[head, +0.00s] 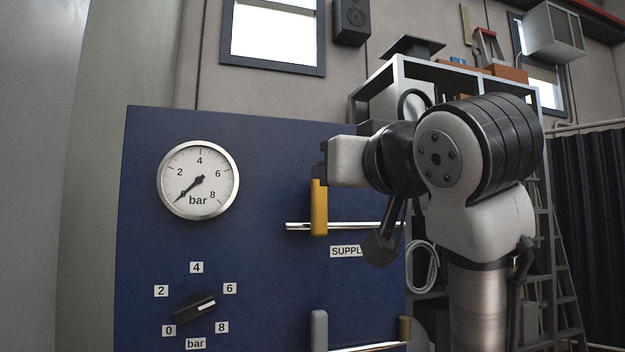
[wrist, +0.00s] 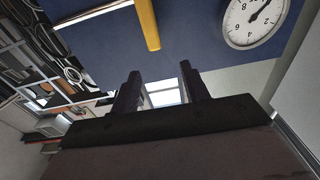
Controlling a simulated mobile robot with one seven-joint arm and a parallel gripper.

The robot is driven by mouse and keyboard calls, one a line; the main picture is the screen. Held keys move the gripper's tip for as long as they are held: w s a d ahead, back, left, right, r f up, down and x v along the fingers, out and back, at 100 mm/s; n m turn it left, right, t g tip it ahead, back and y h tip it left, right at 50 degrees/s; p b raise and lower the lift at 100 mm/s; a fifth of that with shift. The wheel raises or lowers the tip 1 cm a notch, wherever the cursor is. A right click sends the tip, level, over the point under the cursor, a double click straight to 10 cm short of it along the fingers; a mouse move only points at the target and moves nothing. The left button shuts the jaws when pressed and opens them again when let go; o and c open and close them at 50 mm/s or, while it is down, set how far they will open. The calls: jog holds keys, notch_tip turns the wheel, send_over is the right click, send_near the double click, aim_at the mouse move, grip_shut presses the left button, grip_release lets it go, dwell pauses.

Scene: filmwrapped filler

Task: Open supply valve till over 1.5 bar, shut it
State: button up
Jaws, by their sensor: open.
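The supply valve's yellow handle (head: 319,208) stands upright across its horizontal silver pipe (head: 350,226), above a partly hidden SUPPLY label (head: 345,252). The pressure gauge (head: 198,180) is a round white dial with its needle at the lower left, near the low end, below 2. My gripper (head: 320,170) is at the handle's top end in the head view, its fingers mostly hidden. In the wrist view my gripper (wrist: 162,82) is open and empty. There the yellow handle (wrist: 148,25) lies beyond the fingertips, and the gauge (wrist: 254,18) is at the upper right.
The blue panel (head: 250,150) also bears a black dial knob (head: 194,307) marked 0 to 8 bar. Below are a grey handle (head: 319,330), another pipe (head: 370,347) and a short yellowish part (head: 404,328). A shelf unit (head: 400,75) and a ladder stand behind my arm.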

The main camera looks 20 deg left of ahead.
aim_at(319, 205)
jog(key=shift+h, duration=0.4)
jog(key=p+x, duration=0.3)
jog(key=x, duration=0.9)
jog(key=shift+w+d+p, duration=0.1)
jog(key=shift+w+p, duration=0.1)
jog(key=shift+p, duration=0.2)
grip_shut()
